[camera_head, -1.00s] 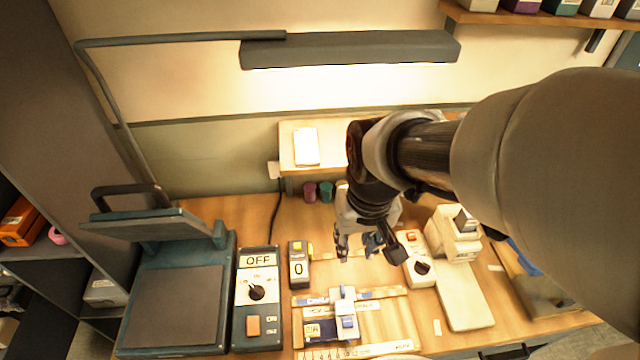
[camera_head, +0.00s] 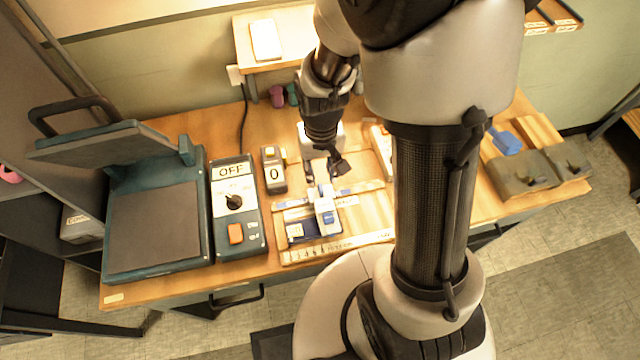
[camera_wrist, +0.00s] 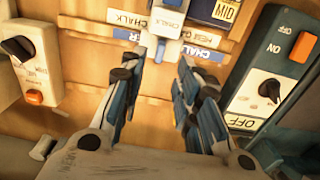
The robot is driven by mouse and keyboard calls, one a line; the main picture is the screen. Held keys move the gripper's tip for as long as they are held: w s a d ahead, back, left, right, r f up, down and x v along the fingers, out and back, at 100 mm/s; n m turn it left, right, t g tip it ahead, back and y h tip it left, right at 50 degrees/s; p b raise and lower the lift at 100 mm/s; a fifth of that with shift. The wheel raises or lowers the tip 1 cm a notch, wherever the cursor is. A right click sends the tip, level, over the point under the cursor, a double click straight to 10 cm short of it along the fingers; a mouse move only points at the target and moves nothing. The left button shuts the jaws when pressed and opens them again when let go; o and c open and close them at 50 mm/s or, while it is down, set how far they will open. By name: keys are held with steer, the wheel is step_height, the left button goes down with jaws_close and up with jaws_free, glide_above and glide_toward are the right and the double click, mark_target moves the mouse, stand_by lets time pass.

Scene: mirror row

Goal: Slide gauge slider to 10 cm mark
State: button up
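The gauge is a wooden board with a numbered scale (camera_head: 340,248) along its front edge and labelled strips across it. The gauge slider (camera_head: 325,215), a white crosspiece with a blue block, stands near the board's middle; it also shows at the top of the wrist view (camera_wrist: 168,22). The scale numbers are too small to read. My gripper (camera_head: 322,180) is just behind the board's back edge, in line with the slider. In the wrist view my gripper (camera_wrist: 160,68) has its fingers apart with only table between them, close to the slider's near end but not around its block.
A teal press (camera_head: 155,225) is farther left. A white knob box (camera_wrist: 30,62) lies on the other side.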

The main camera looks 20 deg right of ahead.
mark_target(321, 187)
step_height(321, 187, down, 7)
steer(key=shift+f+b, duration=0.15)
steer(key=shift+b, duration=0.95)
steer(key=shift+c, duration=0.4)
jaws_close()
